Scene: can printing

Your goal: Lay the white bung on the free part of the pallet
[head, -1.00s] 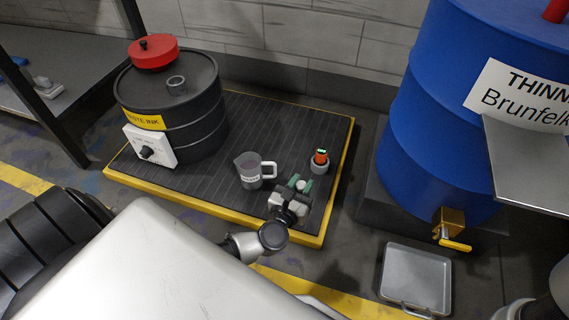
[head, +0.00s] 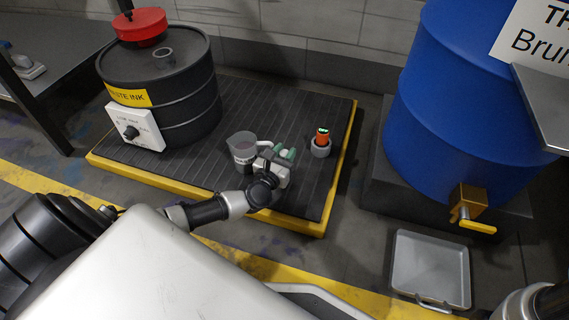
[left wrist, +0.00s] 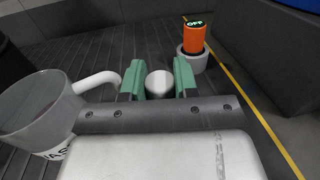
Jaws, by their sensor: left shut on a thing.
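The white bung (left wrist: 159,85) is between the green fingers of my left gripper (left wrist: 158,80) in the left wrist view. That gripper is shut on it. In the head view my left gripper (head: 284,155) is low over the right half of the pallet (head: 307,190), a dark ribbed deck with a yellow edge. The bung (head: 286,152) shows small there. I cannot tell whether it touches the deck. My right gripper is out of view; only part of my right arm shows at the lower right corner.
A grey measuring jug (head: 241,147) stands just left of my left gripper, its handle close to the fingers. An orange device (head: 322,137) in a grey ring stands to the right. The waste ink drum (head: 185,85) fills the pallet's left. Bare deck lies behind and in front.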

